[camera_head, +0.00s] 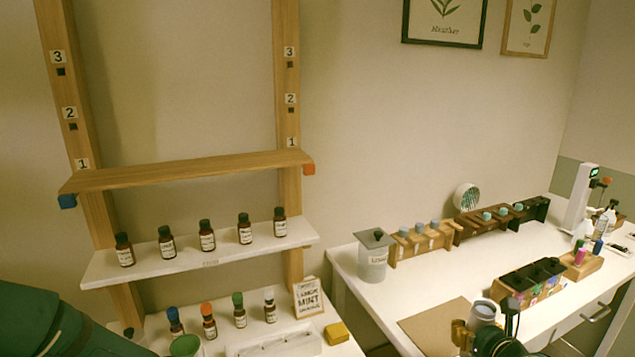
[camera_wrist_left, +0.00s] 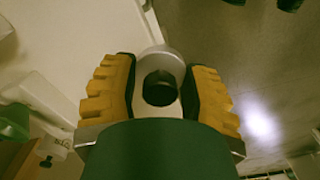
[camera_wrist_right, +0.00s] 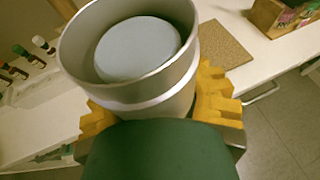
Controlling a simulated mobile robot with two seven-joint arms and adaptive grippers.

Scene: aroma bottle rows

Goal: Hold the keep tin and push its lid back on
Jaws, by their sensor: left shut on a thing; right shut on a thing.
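The keep tin appears to be the silver, round, open-rimmed tin (camera_wrist_right: 75,45) in the right wrist view. A flat blue-grey disc (camera_wrist_right: 137,48) sits inside its rim; I cannot tell whether it is part of the contents. My right gripper (camera_wrist_right: 155,105) is shut around the tin's sides. In the head view the tin (camera_head: 482,309) is near the brown mat. My left gripper (camera_wrist_left: 162,85) is shut on a pale round piece (camera_wrist_left: 160,58) with a dark round centre, possibly the lid. The left fingers are outside the head view; only my green arm shows there.
A brown mat (camera_head: 436,327) lies on the white counter (camera_head: 395,295). Bottle shelves (camera_head: 200,258) are at left.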

